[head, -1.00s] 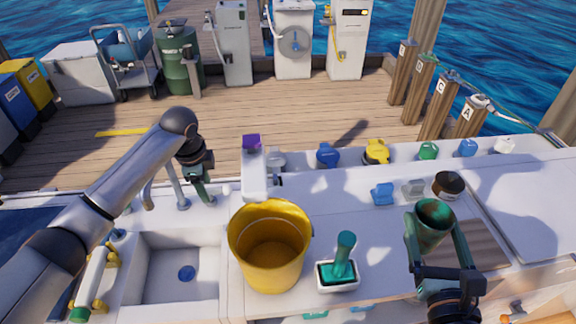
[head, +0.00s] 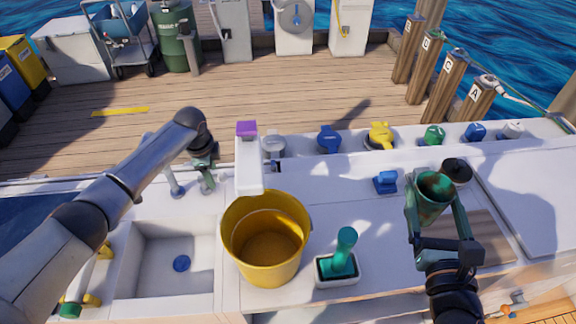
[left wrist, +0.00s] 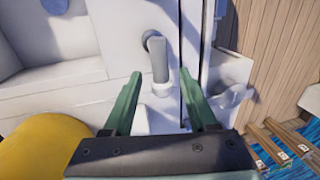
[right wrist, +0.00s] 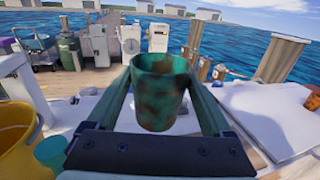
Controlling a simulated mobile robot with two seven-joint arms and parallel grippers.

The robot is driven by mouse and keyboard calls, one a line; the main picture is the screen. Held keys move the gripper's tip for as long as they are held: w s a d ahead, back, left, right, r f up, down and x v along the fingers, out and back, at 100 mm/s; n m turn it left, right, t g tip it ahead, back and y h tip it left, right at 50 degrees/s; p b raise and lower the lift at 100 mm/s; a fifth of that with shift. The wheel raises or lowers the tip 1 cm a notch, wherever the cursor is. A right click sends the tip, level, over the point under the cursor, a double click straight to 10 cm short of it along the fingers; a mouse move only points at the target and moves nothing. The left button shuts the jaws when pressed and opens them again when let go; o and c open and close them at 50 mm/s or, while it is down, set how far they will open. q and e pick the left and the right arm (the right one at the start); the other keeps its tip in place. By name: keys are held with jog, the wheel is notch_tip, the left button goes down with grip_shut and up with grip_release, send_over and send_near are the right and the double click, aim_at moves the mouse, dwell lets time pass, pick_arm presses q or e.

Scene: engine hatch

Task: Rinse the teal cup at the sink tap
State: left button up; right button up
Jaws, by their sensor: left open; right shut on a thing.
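The teal cup (head: 433,200), stained with brown patches, is held upright over the counter's right side by my right gripper (head: 436,212). It also shows between the fingers in the right wrist view (right wrist: 160,92). The sink (head: 150,250) with a blue drain is at the left of the counter. A grey tap-like post (head: 172,180) stands behind the sink. My left gripper (head: 207,182) is open and empty behind the sink's right side. In the left wrist view, a grey upright spout or handle (left wrist: 158,60) shows beyond and between the open fingers (left wrist: 165,95).
A yellow bucket (head: 266,245) stands right of the sink, between it and the cup. A teal-handled brush (head: 345,248) stands in a white holder. A white dispenser with a purple top (head: 249,170) rises behind the bucket. Coloured caps line the back edge.

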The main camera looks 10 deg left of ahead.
pick_arm(q)
jog(key=shift+w+f, duration=0.2)
jog(key=shift+f, duration=0.65)
grip_shut()
dwell(0.9)
